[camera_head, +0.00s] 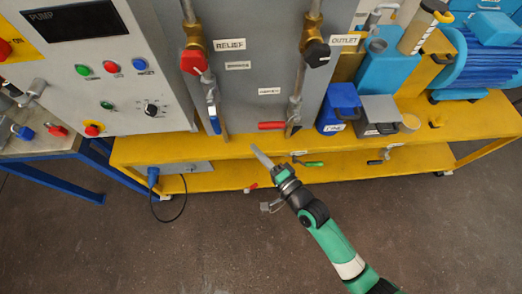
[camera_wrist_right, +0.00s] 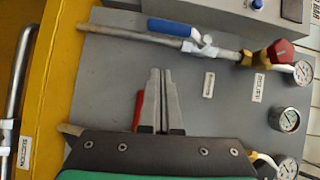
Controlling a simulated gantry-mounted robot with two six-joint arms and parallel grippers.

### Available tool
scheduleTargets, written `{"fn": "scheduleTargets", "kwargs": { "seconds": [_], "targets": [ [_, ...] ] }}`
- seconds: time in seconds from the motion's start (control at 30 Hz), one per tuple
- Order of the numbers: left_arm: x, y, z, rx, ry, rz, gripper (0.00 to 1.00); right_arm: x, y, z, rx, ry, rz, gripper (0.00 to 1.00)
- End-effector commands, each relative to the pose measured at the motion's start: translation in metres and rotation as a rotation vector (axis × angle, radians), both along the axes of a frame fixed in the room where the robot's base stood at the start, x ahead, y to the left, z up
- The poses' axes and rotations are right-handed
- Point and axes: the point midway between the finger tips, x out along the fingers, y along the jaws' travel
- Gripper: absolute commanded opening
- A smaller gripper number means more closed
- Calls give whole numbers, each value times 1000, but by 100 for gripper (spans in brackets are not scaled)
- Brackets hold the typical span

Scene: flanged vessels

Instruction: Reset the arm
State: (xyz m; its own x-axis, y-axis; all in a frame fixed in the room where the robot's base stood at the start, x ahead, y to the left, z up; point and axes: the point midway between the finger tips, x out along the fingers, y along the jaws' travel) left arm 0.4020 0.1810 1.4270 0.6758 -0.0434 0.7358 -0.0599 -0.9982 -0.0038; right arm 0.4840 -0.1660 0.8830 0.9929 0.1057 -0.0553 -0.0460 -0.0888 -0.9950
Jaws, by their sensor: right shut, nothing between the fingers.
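My right arm comes in from the lower right of the head view. Its gripper (camera_head: 257,150) points up and left at the front edge of the yellow bench. In the right wrist view the two grey fingers (camera_wrist_right: 162,72) lie side by side, shut, with nothing visible between them. There they appear in front of the grey panel (camera_wrist_right: 190,82), partly covering a red handle (camera_wrist_right: 138,112). I cannot tell the distance between the fingertips and the panel. My left gripper is not in view.
The yellow bench (camera_head: 438,157) carries the panel with the relief pipe's blue lever (camera_head: 213,118) and the outlet pipe's red lever (camera_head: 271,125). A pump control box (camera_head: 105,70) is at left. Blue and grey containers (camera_head: 378,115) stand right. The floor (camera_head: 140,250) in front is clear.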

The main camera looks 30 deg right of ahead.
Motion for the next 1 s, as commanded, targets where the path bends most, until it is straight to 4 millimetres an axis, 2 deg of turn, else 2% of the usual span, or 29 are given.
{"fn": "scheduleTargets", "kwargs": {
  "seconds": [0.13, 0.5, 0.57, 0.63, 0.67, 0.77, 0.8, 0.87, 0.9, 0.97, 1.0],
  "targets": [
    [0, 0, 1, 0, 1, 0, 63, -12, -2, 0, 1, 0, -1, 0],
    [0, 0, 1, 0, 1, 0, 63, -13, -1, 0, 0, 0, 0, 0],
    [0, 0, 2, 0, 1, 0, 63, -10, -1, 5, 0, -9, 1, 0],
    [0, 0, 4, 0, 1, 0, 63, 0, 0, 22, 1, -41, 2, 0],
    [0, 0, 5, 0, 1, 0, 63, 6, 0, 34, 2, -64, 2, 0],
    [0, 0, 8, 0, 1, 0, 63, 29, 2, 96, 3, -183, 3, 0],
    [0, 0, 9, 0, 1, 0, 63, 37, 2, 129, -1, -246, 2, 0],
    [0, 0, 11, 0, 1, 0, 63, 46, 3, 183, -12, -345, 2, 0],
    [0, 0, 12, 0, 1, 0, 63, 49, 4, 219, -31, -410, 3, 0],
    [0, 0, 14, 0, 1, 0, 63, 49, 6, 273, -79, -506, -3, 0],
    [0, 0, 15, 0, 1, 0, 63, 45, 7, 309, -120, -570, -13, 0]
  ]
}}
